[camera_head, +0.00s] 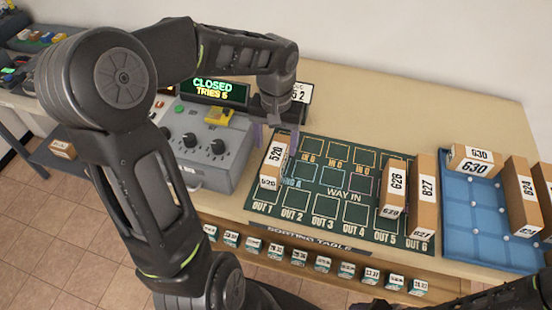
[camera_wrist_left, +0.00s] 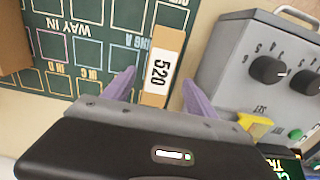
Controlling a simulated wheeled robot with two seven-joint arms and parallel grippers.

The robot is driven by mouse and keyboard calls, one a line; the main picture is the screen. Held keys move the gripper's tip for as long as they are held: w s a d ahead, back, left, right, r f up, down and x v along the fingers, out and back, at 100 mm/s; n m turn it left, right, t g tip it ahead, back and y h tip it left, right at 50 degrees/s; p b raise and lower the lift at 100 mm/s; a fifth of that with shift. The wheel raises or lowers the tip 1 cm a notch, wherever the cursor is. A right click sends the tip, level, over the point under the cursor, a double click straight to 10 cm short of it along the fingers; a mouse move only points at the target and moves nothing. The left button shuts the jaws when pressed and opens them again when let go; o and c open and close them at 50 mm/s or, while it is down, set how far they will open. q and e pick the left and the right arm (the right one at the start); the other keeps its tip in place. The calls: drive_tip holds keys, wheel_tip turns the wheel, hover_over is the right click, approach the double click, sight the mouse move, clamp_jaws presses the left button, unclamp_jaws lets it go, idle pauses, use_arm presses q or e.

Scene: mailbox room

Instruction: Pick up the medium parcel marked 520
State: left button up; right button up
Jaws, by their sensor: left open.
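The parcel marked 520 (camera_head: 271,168) is a tan box with white labels, standing at the left end of the green sorting mat (camera_head: 330,226). My left gripper (camera_head: 275,147) is open above its far end, reaching down from behind it. In the left wrist view the 520 parcel (camera_wrist_left: 167,42) lies between the two purple fingers of my left gripper (camera_wrist_left: 158,82), with a gap showing on each side. Whether the fingertips reach down beside it is hard to tell. My right gripper is not visible; only dark arm parts show along the bottom edge of the head view.
A grey control box (camera_head: 205,145) with knobs stands close left of the parcel. Parcels 628 (camera_head: 393,190) and 827 (camera_head: 424,195) stand at the mat's right. A blue tray (camera_head: 470,235) holds parcel 630 (camera_head: 474,160) and others. The mat's middle is clear.

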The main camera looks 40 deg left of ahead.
sight(276, 161)
use_arm(q)
drive_tip(key=shift+f, duration=0.9)
wheel_tip(276, 161, down, 5)
drive_tip(key=shift+s+d+f+p, duration=0.1)
drive_tip(key=shift+s+d+p, duration=0.05)
drive_tip(key=shift+p, duration=0.55)
drive_tip(key=shift+c, duration=0.5)
clamp_jaws()
